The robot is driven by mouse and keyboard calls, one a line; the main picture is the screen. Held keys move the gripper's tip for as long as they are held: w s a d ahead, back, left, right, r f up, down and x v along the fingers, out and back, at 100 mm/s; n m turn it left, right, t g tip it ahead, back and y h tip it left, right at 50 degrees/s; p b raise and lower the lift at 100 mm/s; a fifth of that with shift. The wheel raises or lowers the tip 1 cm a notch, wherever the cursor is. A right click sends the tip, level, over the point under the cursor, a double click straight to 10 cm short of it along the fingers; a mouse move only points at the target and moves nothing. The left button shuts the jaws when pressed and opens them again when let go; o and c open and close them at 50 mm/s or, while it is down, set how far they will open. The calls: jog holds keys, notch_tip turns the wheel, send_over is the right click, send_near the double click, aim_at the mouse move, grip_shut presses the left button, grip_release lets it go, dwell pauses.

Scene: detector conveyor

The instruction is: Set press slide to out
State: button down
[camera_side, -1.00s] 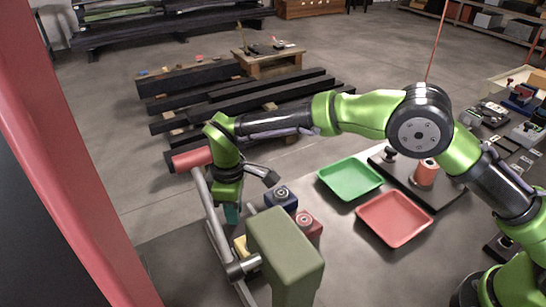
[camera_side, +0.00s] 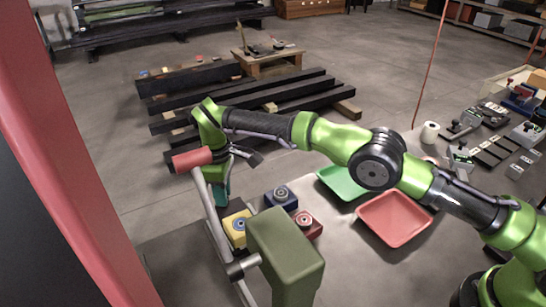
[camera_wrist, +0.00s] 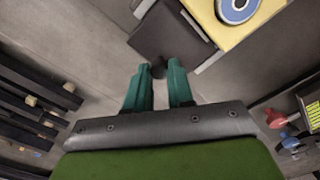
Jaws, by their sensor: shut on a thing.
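My gripper (camera_wrist: 158,72) has two teal fingers close together in the wrist view, shut on a small dark knob at the end of a dark slide part (camera_wrist: 166,38). In the side view my gripper (camera_side: 221,192) is low behind the lever's grey bar. A yellow block (camera_side: 231,237) with a round blue top is just beyond the fingers; it also shows in the wrist view (camera_wrist: 262,18). The olive press head (camera_side: 287,245) stands right of the yellow block and hides part of the area. The slide itself is mostly hidden in the side view.
A red-handled lever (camera_side: 192,160) rises close in front of my gripper. A blue block (camera_side: 281,198) and a red block (camera_side: 306,225) stand right of the yellow block. Green (camera_side: 335,182) and red (camera_side: 393,222) trays lie farther right.

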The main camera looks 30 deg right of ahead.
jog(key=c, duration=1)
grip_release()
jog(key=shift+w, duration=0.15)
jog(key=shift+r, duration=0.1)
notch_tip(320, 180, up, 4)
jog(key=shift+f, duration=0.25)
jog(key=shift+d, duration=0.1)
jog(key=shift+s+d+r, duration=0.25)
jog(key=shift+s+d, duration=1.1)
jog(key=shift+s, duration=0.9)
jog(key=shift+s+d+r, duration=0.25)
jog(key=shift+s+d, duration=1.15)
jog(key=shift+s, duration=0.9)
jog(key=shift+s+d+r, duration=0.25)
jog(key=shift+s+d, duration=1.1)
jog(key=shift+s, duration=0.9)
